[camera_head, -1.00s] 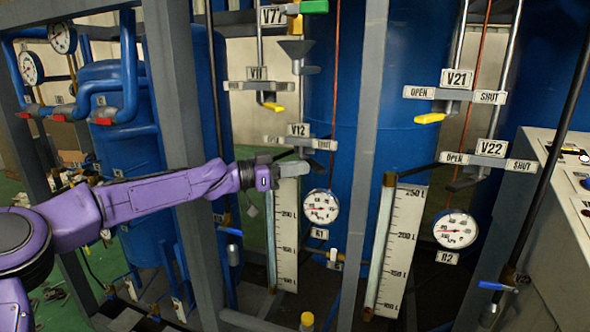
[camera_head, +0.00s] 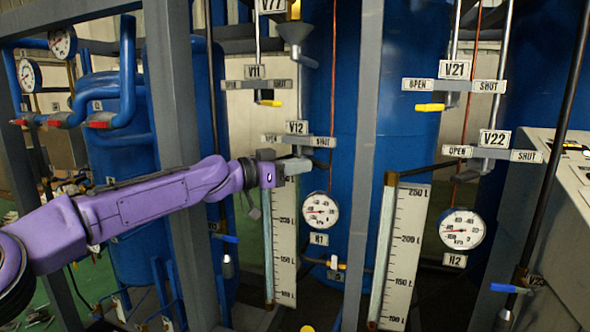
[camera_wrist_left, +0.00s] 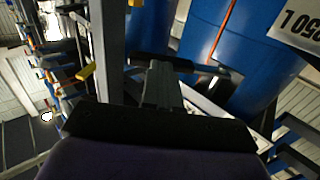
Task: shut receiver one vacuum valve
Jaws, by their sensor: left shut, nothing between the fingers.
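The plate of valve V12 (camera_head: 297,127) carries OPEN at its left and SHUT at its right, above the receiver with gauge R1 (camera_head: 320,212). No label in view names a vacuum valve. My left gripper (camera_head: 294,166) is just below the V12 plate, shut and empty, in front of the top of a level scale. A dark lever-like piece shows close behind it; whether they touch I cannot tell. In the left wrist view the fingers (camera_wrist_left: 163,84) point at a dark bar (camera_wrist_left: 161,62). My right gripper is not in view.
Valve V11 (camera_head: 254,72) with a yellow handle sits above V12. Valves V21 (camera_head: 457,69) and V22 (camera_head: 495,139) are to the right. A grey upright post (camera_head: 366,130) stands between the two sets. A level scale (camera_head: 285,240) hangs below my gripper.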

